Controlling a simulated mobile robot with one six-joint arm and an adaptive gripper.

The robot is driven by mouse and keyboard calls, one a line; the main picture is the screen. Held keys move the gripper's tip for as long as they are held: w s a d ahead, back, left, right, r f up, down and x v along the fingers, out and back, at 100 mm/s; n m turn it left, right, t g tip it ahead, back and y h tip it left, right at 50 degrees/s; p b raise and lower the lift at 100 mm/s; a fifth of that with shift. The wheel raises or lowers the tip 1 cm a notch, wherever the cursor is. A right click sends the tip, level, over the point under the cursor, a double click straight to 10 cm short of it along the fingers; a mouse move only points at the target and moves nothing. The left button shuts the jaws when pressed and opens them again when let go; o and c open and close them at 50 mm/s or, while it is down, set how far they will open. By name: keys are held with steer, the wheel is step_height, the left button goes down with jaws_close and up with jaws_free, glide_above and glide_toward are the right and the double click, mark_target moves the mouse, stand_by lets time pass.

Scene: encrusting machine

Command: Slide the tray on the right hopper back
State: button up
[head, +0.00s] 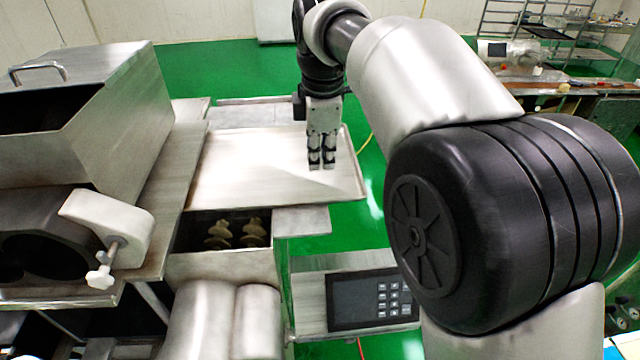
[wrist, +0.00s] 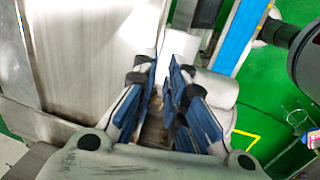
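The tray (head: 235,165) is a shallow pale metal sheet with a low raised rim. In the wrist view, the gripper (wrist: 163,68) shows the same gap, with the tray (wrist: 100,50) on the left. Whether the fingertips touch the tray is unclear.
A steel hopper with a handle (head: 75,110) stands at the left. A control panel (head: 372,300) is below the tray at front right. Open green floor (head: 230,65) lies behind the machine. A rack (head: 540,40) and a bench stand at the far right.

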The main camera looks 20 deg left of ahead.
mark_target(320, 203)
steer(key=w+f, duration=0.1)
steer(key=f, duration=0.8)
steer(key=w+a+f, duration=0.1)
steer(key=f, duration=0.4)
steer(key=shift+w+a+f+p, duration=0.1)
steer(key=shift+w+f+p, duration=0.2)
steer(key=shift+p, duration=0.1)
steer(key=shift+c, duration=0.3)
steer(key=shift+r, duration=0.1)
jaws_close()
steer(key=shift+w+r, duration=0.1)
